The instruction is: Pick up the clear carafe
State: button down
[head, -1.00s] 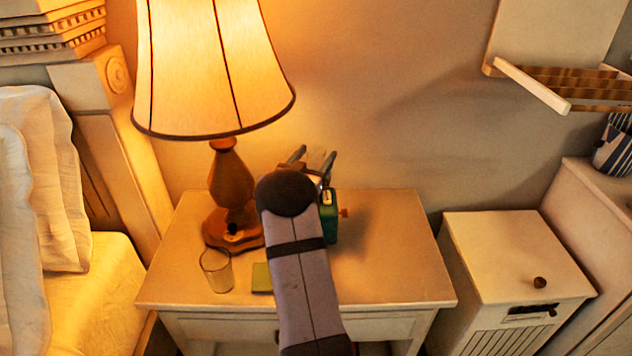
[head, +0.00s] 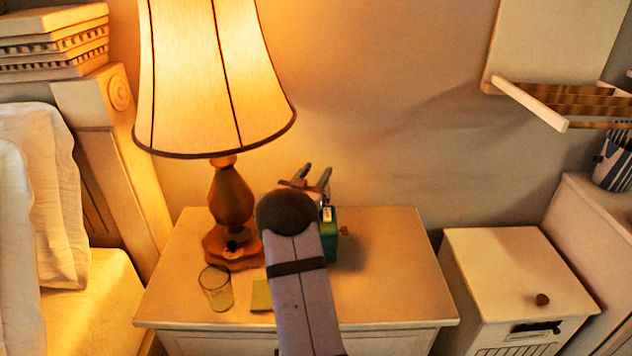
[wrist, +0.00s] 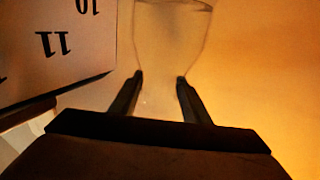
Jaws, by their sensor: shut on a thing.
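The clear carafe (wrist: 172,40) is in the wrist view, a see-through glass vessel with a wide rim at the top of the picture and a narrower part below. My gripper (wrist: 160,78) is shut on it, one dark finger on each side of the narrower part. In the head view my gripper (head: 317,177) is above the back of the nightstand, right of the lamp. There the carafe is hard to make out, and my arm covers much of that spot. I cannot tell whether its base touches the nightstand.
The nightstand (head: 390,285) holds a lamp (head: 231,195), a drinking glass (head: 216,290), a green pad (head: 261,296) and a green object (head: 329,240) partly behind my arm. A numbered panel (wrist: 60,40) is close left in the wrist view. The nightstand's right side is clear.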

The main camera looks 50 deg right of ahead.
jog(key=shift+r, duration=0.4)
notch_tip(320, 180, up, 10)
jog(key=shift+f, duration=0.25)
dwell(0.6)
jog(key=shift+r, duration=0.1)
jog(key=shift+a, duration=0.1)
